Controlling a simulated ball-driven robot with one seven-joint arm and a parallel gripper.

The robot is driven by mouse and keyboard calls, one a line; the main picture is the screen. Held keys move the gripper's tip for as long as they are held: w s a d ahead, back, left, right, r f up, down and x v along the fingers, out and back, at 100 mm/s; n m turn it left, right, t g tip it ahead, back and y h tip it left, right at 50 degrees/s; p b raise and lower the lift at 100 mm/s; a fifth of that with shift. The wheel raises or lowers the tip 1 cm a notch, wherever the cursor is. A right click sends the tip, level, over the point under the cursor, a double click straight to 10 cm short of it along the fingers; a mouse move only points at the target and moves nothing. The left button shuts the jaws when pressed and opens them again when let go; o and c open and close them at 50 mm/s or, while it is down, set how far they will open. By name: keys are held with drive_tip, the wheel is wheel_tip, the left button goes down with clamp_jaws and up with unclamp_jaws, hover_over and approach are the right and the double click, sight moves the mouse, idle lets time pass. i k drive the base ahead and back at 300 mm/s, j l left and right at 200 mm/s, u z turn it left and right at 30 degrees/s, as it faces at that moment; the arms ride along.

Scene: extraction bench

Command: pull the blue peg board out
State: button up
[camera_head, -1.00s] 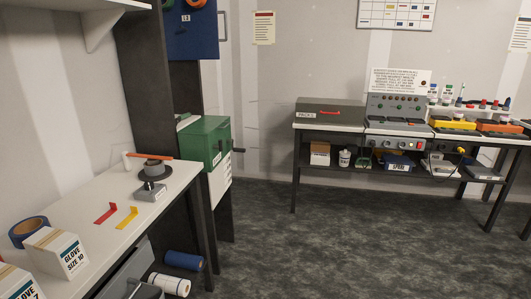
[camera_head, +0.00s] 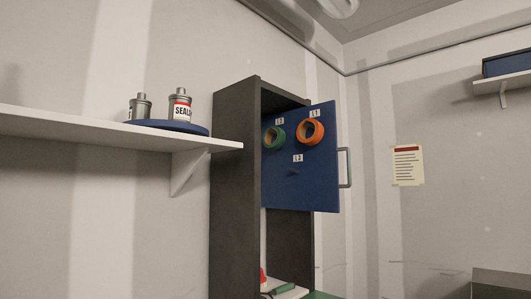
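The blue peg board (camera_head: 325,178) stands in the upper part of a tall dark cabinet (camera_head: 236,190). Part of it sticks out past the cabinet's front edge. A grey bar handle (camera_head: 346,168) is on its right edge. A green ring (camera_head: 276,137) hangs by the label L2 and an orange ring (camera_head: 311,132) by the label L1. The peg by the label L3 (camera_head: 293,171) is bare. My gripper is not in view.
A white wall shelf (camera_head: 90,130) left of the cabinet holds a blue round tray (camera_head: 165,127) with two grey cans. The space right of the board is free up to the wall with a paper notice (camera_head: 407,166). A higher shelf (camera_head: 505,82) is at the far right.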

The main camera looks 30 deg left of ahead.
sight(296, 175)
drive_tip(key=i+u, duration=0.4)
drive_tip(key=i+l+u, duration=0.1)
drive_tip(key=i+u, duration=0.25)
drive_tip(key=i+l+u, duration=0.25)
drive_tip(key=i+u, duration=0.15)
